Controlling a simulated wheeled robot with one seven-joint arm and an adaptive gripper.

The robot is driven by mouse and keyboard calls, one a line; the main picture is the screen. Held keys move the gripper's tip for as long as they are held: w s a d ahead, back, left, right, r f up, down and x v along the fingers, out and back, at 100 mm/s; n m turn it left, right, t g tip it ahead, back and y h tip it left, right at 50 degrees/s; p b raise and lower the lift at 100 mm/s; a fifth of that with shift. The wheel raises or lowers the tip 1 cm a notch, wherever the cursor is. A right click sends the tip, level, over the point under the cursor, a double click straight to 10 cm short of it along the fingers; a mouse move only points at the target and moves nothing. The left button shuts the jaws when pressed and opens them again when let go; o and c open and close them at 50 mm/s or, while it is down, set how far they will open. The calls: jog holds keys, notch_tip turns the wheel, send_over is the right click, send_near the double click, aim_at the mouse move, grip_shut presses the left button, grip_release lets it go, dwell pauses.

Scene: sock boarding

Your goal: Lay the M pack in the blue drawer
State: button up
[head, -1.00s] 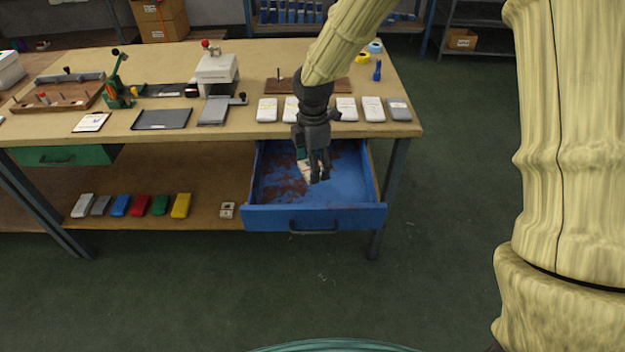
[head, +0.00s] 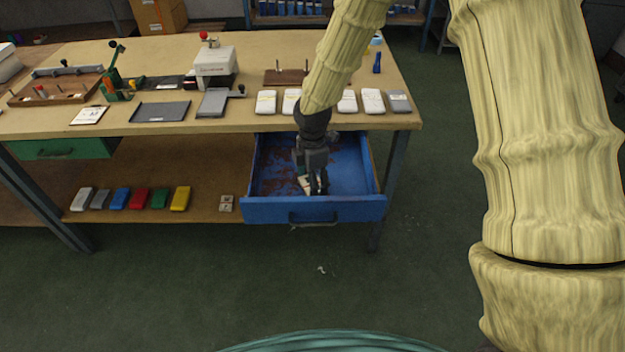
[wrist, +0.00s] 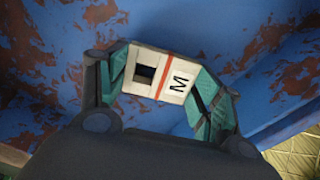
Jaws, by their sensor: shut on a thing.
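The M pack (wrist: 163,76) is a pale block with a red stripe, a dark window and a black letter M. My gripper (wrist: 160,92) is shut on it, with a teal finger on each side. In the head view my gripper (head: 312,187) is inside the open blue drawer (head: 315,210), low and near the drawer's front wall. The M pack shows there as a small pale patch (head: 304,182) at the fingers. I cannot tell whether the pack touches the drawer floor.
The drawer's worn floor is otherwise bare. A row of white packs (head: 347,101) lies on the bench top (head: 60,62) above the drawer. Several coloured packs (head: 179,198) lie on the lower shelf at left. A green drawer (head: 62,148) is at far left.

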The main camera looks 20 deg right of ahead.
jog(key=shift+f, duration=0.1)
jog(key=o, duration=1)
notch_tip(320, 180, up, 12)
dwell(0.4)
